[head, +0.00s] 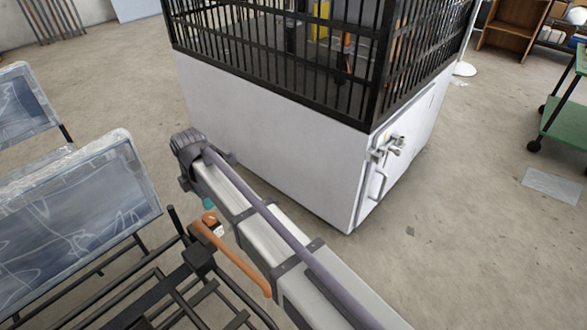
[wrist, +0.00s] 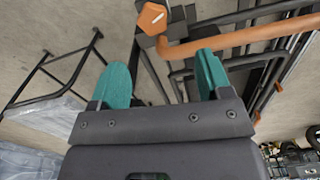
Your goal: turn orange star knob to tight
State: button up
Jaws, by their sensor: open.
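The orange knob (wrist: 153,18) shows at the top of the wrist view, with a pale mark on its face. It sits on a dark metal frame (head: 200,259), beside an orange bar (wrist: 240,38). In the head view the knob (head: 209,218) is small and close to the bar (head: 235,260). My gripper (wrist: 163,72) has two teal fingers, spread apart with nothing between them. The knob lies beyond the fingertips, apart from them in the picture. In the head view only a bit of teal (head: 208,203) shows, and my arm hides the rest of the gripper.
A white cabinet (head: 265,140) with a black cage (head: 270,70) on top stands behind my arm. Plastic-wrapped seats (head: 75,215) stand at the left. The dark frame bars surround the knob. Bare concrete floor (head: 460,240) lies open at the right.

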jog(key=d+r+m+p, duration=0.3)
jog(key=d+m, duration=0.6)
jog(key=d, duration=0.3)
jog(key=s+d+r+m+p, duration=0.1)
jog(key=d+r+m+p, duration=0.3)
jog(key=d+m, duration=0.6)
jog(key=d, duration=0.3)
jog(key=shift+s, duration=0.25)
